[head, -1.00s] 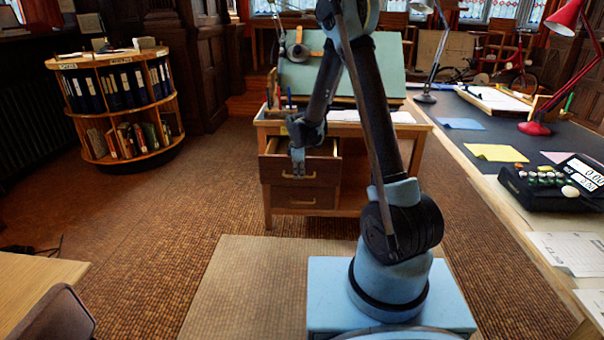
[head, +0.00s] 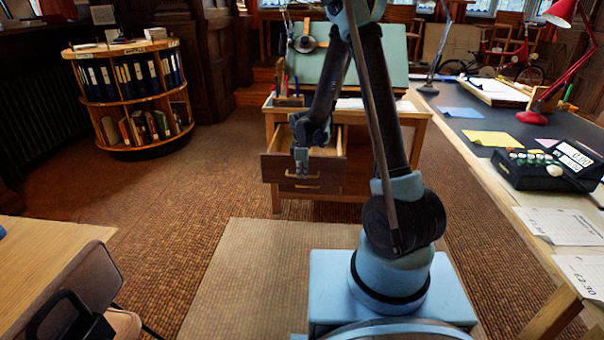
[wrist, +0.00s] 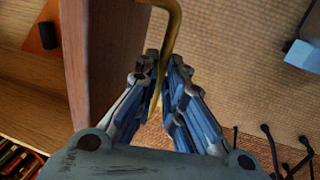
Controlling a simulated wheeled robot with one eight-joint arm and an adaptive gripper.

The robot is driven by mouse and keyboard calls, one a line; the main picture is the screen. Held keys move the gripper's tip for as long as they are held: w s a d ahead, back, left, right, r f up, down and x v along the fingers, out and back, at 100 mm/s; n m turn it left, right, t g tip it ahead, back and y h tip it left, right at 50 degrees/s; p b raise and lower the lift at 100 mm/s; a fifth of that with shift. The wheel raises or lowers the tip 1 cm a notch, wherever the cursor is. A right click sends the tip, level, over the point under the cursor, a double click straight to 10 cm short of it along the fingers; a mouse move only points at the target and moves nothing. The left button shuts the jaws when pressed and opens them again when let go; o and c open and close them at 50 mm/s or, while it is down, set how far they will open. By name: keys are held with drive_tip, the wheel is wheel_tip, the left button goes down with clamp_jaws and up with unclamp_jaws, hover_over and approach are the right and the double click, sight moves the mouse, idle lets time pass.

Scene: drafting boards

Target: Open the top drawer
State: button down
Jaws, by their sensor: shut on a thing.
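The top drawer (head: 276,168) of the wooden desk (head: 374,126) in the head view is pulled well out, and its pale inside shows. My gripper (head: 301,172) is at the drawer's front, shut on its brass handle. In the wrist view my gripper's fingers (wrist: 160,98) close around the brass handle (wrist: 172,32), next to the drawer's wooden front (wrist: 95,60). Part of the drawer's inside, with a dark item (wrist: 47,36) in it, shows at the left there. A lower drawer handle (head: 300,187) shows just below. My arm hides part of the desk.
A round bookcase (head: 130,95) stands at the left. A long table (head: 505,190) with a red lamp (head: 535,115) and a calculator (head: 545,165) runs along the right. A chair (head: 85,285) and table corner are at the front left. Carpet before the desk is clear.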

drive_tip(key=c, duration=1.7)
unclamp_jaws()
drive_tip(key=shift+s+r, duration=0.35)
drive_tip(key=shift+r, duration=1.6)
drive_tip(key=shift+s+r, duration=0.35)
drive_tip(key=shift+r, duration=1.6)
drive_tip(key=shift+s+r, duration=0.35)
drive_tip(key=shift+r, duration=1.6)
